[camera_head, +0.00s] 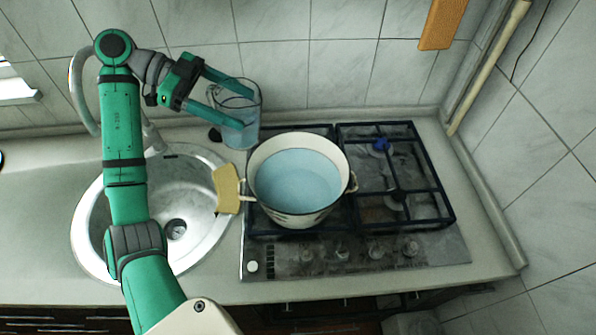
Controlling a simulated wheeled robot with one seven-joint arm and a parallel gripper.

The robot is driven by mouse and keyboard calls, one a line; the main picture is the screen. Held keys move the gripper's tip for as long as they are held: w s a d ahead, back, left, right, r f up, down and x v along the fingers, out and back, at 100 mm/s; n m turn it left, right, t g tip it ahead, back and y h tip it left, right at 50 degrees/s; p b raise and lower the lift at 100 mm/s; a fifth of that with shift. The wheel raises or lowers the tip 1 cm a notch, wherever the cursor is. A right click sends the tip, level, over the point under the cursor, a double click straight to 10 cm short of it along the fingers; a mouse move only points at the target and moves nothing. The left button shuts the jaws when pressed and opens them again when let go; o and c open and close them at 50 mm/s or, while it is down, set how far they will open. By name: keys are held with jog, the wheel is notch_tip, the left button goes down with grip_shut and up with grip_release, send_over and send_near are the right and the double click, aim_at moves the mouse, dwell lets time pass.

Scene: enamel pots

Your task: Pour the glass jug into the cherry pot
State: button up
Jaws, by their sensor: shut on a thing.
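The glass jug (243,128) is clear, with a little bluish liquid low inside, and is upright or nearly so. It is behind and to the left of the pot. My gripper (229,104) is shut on the jug, with its fingers along the jug's sides. The pot (284,215) is pale enamel with a dark rim and side handles. It stands on the left part of the hob and holds light blue liquid. The cherry pattern is not clear from here; only small dark marks show on its front. Whether the jug's base touches the counter is unclear.
A yellowish cloth or pad (227,190) is at the pot's left handle. The gas hob (440,252) has black grates, with the right one (397,185) empty. A round steel sink (90,235) lies left, under my arm. A tiled wall is close behind.

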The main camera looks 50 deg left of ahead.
aim_at(228, 83)
jog(key=shift+s+a+r+h+b, duration=0.15)
jog(key=shift+a+h+b, duration=0.15)
jog(key=shift+h+b, duration=0.1)
jog(key=shift+r+t, duration=0.15)
jog(key=shift+t, duration=0.15)
jog(key=shift+r, duration=2.35)
